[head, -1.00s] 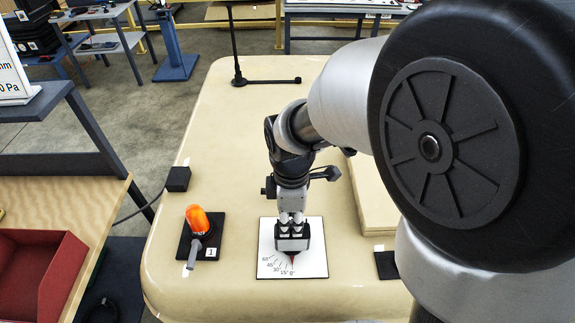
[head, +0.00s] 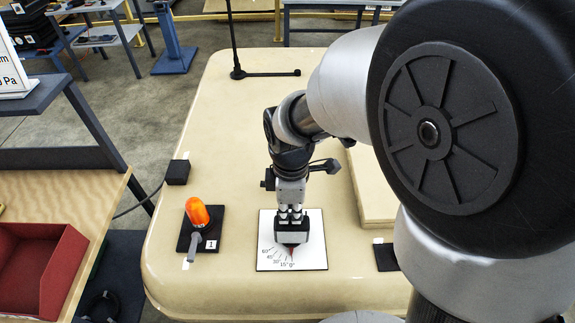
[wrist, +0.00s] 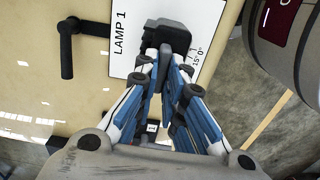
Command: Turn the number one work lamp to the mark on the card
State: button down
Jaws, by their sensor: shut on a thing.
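The card (head: 265,262) is white, with angle marks from 0° to 60° along its lower part. In the wrist view the card (wrist: 122,60) reads "LAMP 1". My gripper (head: 292,226) points down over the card. It is shut on a dark block there; this block (wrist: 172,36) shows past my fingertips in the wrist view. A small red pointer (head: 291,251) shows below the gripper, near the 0° mark. The fingers hide much of the block and the card's middle.
A small black box (head: 177,172) lies behind the orange lamp. A black stand (head: 238,73) with a long foot is at the back. A pale raised board (head: 368,190) and a small black plate (head: 386,258) lie right of the card. The table left of the gripper is mostly clear.

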jog(key=m+p, duration=0.2)
jog(key=m, duration=0.4)
jog(key=shift+w, duration=0.1)
jog(key=m+p, duration=0.1)
jog(key=m, duration=0.4)
jog(key=shift+w+d+m, duration=0.1)
jog(key=shift+m, duration=0.2)
dwell(0.5)
jog(key=c, duration=1.7)
grip_release()
notch_tip(320, 180, up, 12)
jog(key=shift+r, duration=0.1)
